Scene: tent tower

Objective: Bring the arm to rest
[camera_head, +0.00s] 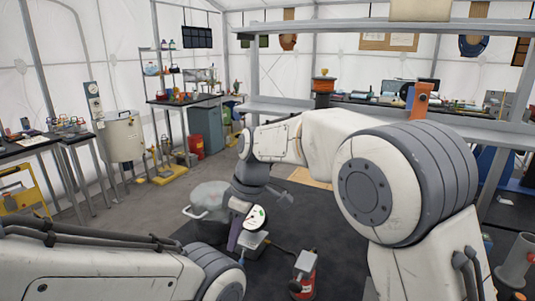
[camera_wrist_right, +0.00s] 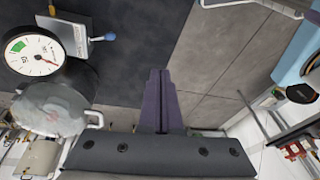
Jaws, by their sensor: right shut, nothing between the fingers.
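My right arm reaches in from the right and bends across the middle of the head view. Its wrist hangs down, with the right gripper (camera_head: 234,240) pointing at the dark floor mat. In the right wrist view the two purple fingers of the right gripper (camera_wrist_right: 160,76) lie together, shut with nothing between them. A round dial gauge (camera_head: 256,218) shows beside the fingers in the head view, and the gauge is at upper left in the wrist view (camera_wrist_right: 36,56). My left arm crosses the lower left of the head view; its gripper is not visible.
A red canister (camera_head: 304,284) is in front on the dark mat (camera_head: 325,225). Left floor is partly open.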

